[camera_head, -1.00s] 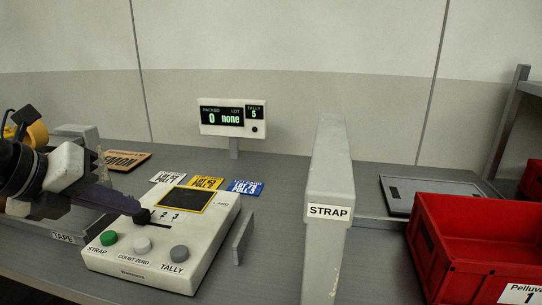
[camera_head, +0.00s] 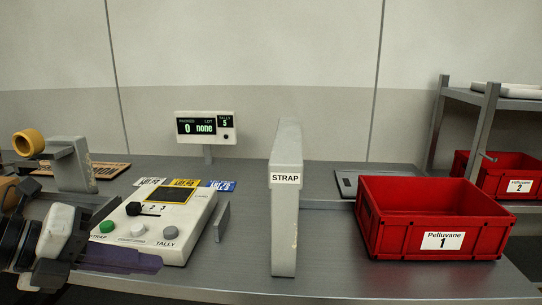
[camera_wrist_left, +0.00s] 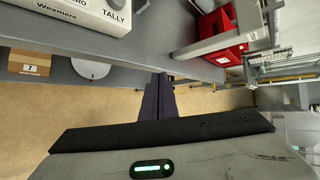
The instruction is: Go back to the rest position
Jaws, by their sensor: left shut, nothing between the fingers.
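My left gripper (camera_head: 152,262) is shut and empty at the lower left of the head view. Its dark purple fingers point right, apart from the white control panel (camera_head: 188,218) and in front of it. In the wrist view the closed fingers (camera_wrist_left: 158,88) show against the floor, by the bench's front edge. The panel has a black knob (camera_head: 133,208) beside the numbers, a green button (camera_head: 107,227) and grey buttons. My right gripper is in neither view.
A grey strap post (camera_head: 285,220) stands mid-bench. A red crate labelled 1 (camera_head: 385,238) is right of it, and crate 2 (camera_head: 518,186) sits farther back. A display (camera_head: 206,128) reads 0, none and 5. A tape holder (camera_head: 72,165) stands at left.

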